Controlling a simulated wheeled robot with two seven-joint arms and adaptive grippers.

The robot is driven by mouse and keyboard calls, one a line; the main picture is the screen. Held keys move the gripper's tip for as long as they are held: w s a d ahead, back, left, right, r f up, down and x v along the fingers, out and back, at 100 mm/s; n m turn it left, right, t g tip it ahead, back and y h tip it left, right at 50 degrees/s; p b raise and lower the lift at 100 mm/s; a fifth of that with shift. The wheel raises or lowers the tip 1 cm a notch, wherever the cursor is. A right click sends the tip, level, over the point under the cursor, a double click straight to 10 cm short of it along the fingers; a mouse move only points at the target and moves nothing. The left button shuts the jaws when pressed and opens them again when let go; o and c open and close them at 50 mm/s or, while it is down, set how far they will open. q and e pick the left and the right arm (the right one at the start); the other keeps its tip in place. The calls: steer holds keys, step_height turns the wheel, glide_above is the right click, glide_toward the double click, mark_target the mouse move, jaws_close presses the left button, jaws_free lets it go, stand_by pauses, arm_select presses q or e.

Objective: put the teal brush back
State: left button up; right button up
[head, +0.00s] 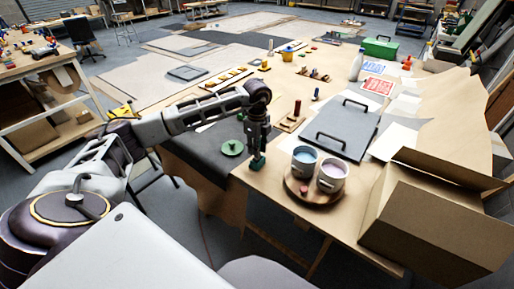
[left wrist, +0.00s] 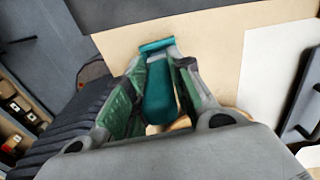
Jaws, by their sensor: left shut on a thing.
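My left gripper (head: 257,158) points down over the near edge of the table, left of two cups. In the left wrist view its fingers (left wrist: 160,85) are shut on the teal brush (left wrist: 160,98), whose far end (left wrist: 157,46) widens into a crosspiece beyond the fingertips. In the head view only a small teal part shows at the fingertips, and the fingers hide the rest. I cannot tell whether the brush touches the table. My right gripper is in neither view.
Two cups (head: 331,176) stand on a round wooden tray (head: 309,202), close right of my gripper. A green disc with a knob (head: 232,148) lies on the dark mat (head: 205,150). A grey case (head: 340,130) and a large cardboard box (head: 430,215) are farther right.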

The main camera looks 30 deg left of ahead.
arm_select(q)
steer(key=shift+f, duration=0.15)
steer(key=o, duration=1)
steer(key=shift+c, duration=0.2)
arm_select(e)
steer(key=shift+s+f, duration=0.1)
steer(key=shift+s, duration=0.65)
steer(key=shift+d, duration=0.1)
